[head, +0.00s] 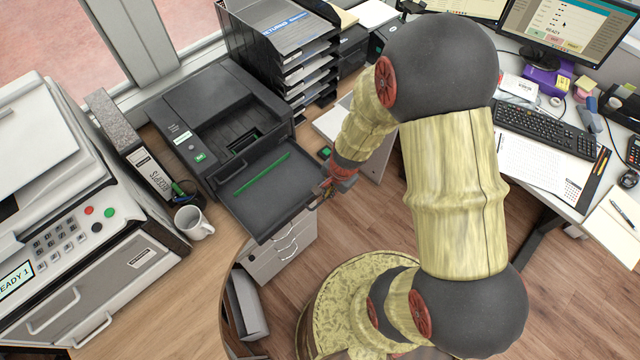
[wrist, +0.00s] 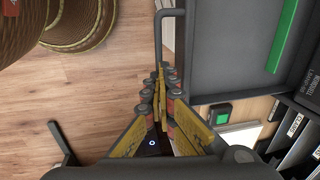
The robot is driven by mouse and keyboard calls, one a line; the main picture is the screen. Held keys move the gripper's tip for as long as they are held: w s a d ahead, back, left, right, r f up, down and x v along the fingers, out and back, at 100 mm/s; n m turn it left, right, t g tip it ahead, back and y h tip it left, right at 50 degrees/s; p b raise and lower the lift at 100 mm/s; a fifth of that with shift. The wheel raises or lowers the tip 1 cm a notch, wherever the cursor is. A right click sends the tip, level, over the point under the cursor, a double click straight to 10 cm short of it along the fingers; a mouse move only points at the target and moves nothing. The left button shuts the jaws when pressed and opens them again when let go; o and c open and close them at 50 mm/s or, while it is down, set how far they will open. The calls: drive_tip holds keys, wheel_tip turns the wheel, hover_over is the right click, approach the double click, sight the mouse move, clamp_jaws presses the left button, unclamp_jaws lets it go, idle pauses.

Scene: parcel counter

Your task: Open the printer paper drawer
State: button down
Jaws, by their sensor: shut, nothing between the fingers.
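The black printer (head: 215,120) stands on the wooden counter at the left of the head view. Its paper drawer (head: 265,205) sticks out toward the front, an empty dark tray with a green strip (head: 262,173) across it. In the wrist view the drawer (wrist: 232,75) lies at the upper right, with a bar handle (wrist: 158,40) along its front edge. My gripper (head: 325,190) is at the drawer's front right edge. In the wrist view my gripper (wrist: 160,72) is shut and empty, its tips close to the handle's near end; I cannot tell whether they touch.
A white mug (head: 194,222) and a binder (head: 140,150) stand left of the printer. A stack of black letter trays (head: 285,50) is behind it. A grey drawer cabinet (head: 285,245) is below the paper drawer. The wooden floor (wrist: 85,90) beyond the counter is open.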

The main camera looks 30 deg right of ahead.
drive_tip(key=shift+s+d+f, duration=0.1)
drive_tip(key=shift+s+f, duration=0.05)
drive_tip(key=shift+s, duration=0.45)
drive_tip(key=shift+s+d+f, duration=0.1)
drive_tip(key=shift+s+f, duration=0.05)
drive_tip(key=shift+s, duration=0.45)
drive_tip(key=c, duration=2.6)
unclamp_jaws()
drive_tip(key=o, duration=0.4)
drive_tip(key=shift+c, duration=0.2)
drive_tip(key=shift+w+r, duration=0.1)
drive_tip(key=shift+w, duration=0.05)
drive_tip(key=shift+r, duration=0.1)
wheel_tip(320, 180, up, 12)
drive_tip(key=s, duration=0.1)
drive_tip(key=shift+s+d, duration=0.4)
drive_tip(key=shift+f, duration=0.2)
